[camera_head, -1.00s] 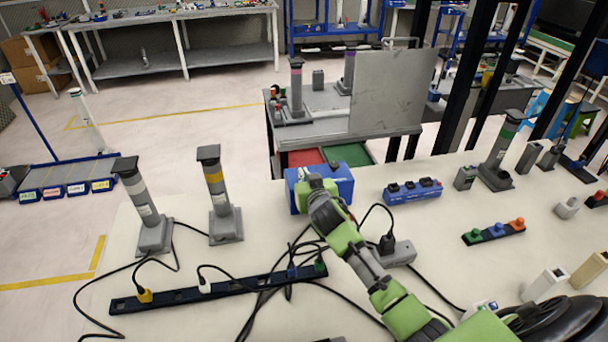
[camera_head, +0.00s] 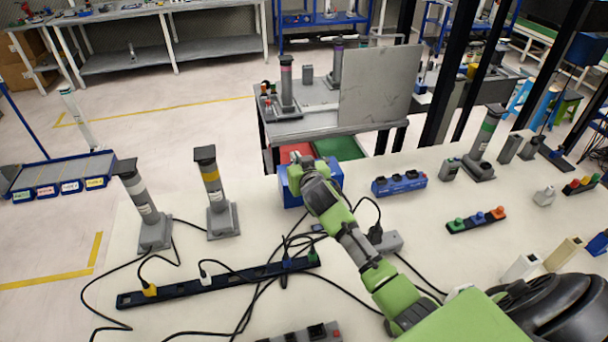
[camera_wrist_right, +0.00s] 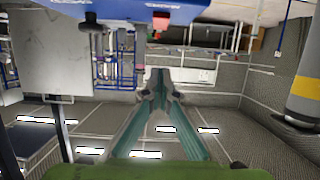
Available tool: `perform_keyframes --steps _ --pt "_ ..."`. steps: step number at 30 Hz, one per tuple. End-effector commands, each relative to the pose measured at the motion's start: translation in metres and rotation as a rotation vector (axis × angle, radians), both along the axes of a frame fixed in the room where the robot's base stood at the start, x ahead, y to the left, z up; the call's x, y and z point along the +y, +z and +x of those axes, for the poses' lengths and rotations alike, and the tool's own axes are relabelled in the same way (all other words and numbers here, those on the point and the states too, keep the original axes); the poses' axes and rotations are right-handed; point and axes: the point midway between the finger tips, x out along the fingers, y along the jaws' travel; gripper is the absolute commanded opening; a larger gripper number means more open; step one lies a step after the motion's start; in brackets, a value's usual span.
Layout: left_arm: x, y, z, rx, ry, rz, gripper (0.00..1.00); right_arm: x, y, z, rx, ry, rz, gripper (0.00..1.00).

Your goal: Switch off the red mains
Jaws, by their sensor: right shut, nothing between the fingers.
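A red switch-like part (camera_wrist_right: 161,18) shows on the edge of a blue box (camera_wrist_right: 175,7) at the top of the right wrist view. A dark knob (camera_wrist_right: 91,21) is left of it. In the head view a blue box (camera_head: 284,190) stands at the table's far edge, partly hidden by my right arm. My right gripper (camera_head: 298,158) is shut and empty at this box; I cannot tell whether it touches. In the wrist view its closed fingers (camera_wrist_right: 158,82) appear below the red part, apart from it in the picture. My left gripper is not in view.
A black power strip (camera_head: 225,281) with cables lies in front. Two grey posts (camera_head: 148,212) stand left. A blue socket block (camera_head: 399,184) and a strip with coloured knobs (camera_head: 476,221) lie right. A grey panel (camera_head: 380,85) stands on the table behind.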

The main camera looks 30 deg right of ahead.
Motion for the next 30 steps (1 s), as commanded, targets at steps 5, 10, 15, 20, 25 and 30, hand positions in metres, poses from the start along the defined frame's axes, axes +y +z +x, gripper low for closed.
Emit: perform_keyframes --steps 5,10,15,20,25,30 --pt "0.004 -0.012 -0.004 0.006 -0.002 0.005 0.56 0.009 -0.005 -0.031 0.001 0.002 0.003 0.0" --pt "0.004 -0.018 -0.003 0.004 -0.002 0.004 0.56 0.016 -0.002 -0.058 0.001 0.002 0.003 0.0" --pt "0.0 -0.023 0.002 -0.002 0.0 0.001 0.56 0.022 0.001 -0.08 0.002 0.002 0.002 0.0" --pt "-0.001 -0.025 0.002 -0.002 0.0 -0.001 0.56 0.025 0.003 -0.092 0.002 0.002 0.002 0.0" --pt "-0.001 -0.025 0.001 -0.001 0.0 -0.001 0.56 0.025 0.004 -0.096 0.001 0.001 0.001 0.0" --pt "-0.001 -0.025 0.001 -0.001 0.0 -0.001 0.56 0.025 0.004 -0.096 0.001 0.001 0.001 0.0"
